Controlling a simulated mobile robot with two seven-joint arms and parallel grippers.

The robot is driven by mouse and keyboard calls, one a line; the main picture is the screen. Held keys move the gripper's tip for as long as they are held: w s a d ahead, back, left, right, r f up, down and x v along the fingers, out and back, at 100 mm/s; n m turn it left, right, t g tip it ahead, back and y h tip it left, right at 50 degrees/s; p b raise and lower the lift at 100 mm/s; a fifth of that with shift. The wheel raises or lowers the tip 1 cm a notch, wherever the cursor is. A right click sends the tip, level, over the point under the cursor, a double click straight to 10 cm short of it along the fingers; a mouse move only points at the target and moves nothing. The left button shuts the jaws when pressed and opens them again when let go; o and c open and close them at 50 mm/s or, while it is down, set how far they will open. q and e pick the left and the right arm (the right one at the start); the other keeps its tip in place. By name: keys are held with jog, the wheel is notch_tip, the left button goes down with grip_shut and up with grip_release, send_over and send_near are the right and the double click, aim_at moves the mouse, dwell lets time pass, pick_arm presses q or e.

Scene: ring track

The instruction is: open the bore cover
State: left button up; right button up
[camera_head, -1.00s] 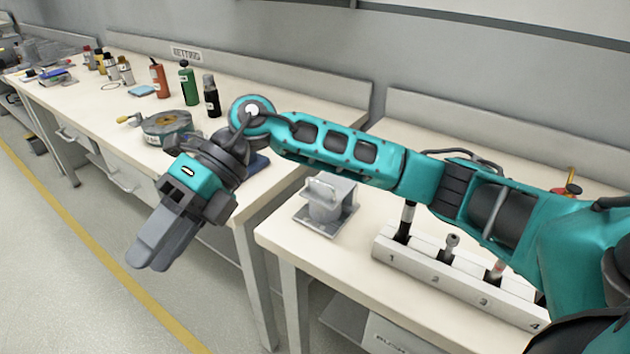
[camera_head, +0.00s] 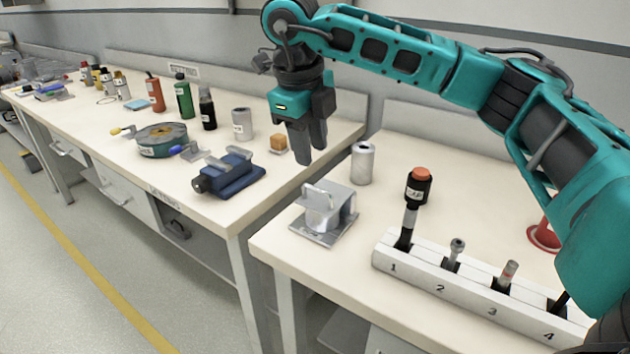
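A grey metal fixture (camera_head: 326,212) stands on a square base plate near the left front corner of the right bench. It has a rounded body and a flat upright plate with a handle-like edge. I take this to be the part with the bore cover, but the bore itself does not show clearly. My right gripper (camera_head: 310,156) hangs above and behind the fixture, apart from it, fingers pointing down. Its fingers lie close together with no gap showing, and nothing is held. My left gripper is not in view.
A numbered rack (camera_head: 470,285) with upright tools stands right of the fixture. A grey can (camera_head: 362,163) stands behind it. A gap separates the benches.

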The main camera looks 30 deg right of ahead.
aim_at(316, 188)
jog(key=f, duration=0.2)
jog(key=d+f, duration=0.1)
jog(key=f, duration=0.2)
jog(key=f+b, duration=0.1)
jog(key=f, duration=0.1)
jog(key=shift+w+d+f, duration=0.2)
jog(key=shift+w+f, duration=0.1)
jog(key=shift+f, duration=0.1)
jog(key=shift+c, duration=0.2)
grip_shut()
dwell(0.8)
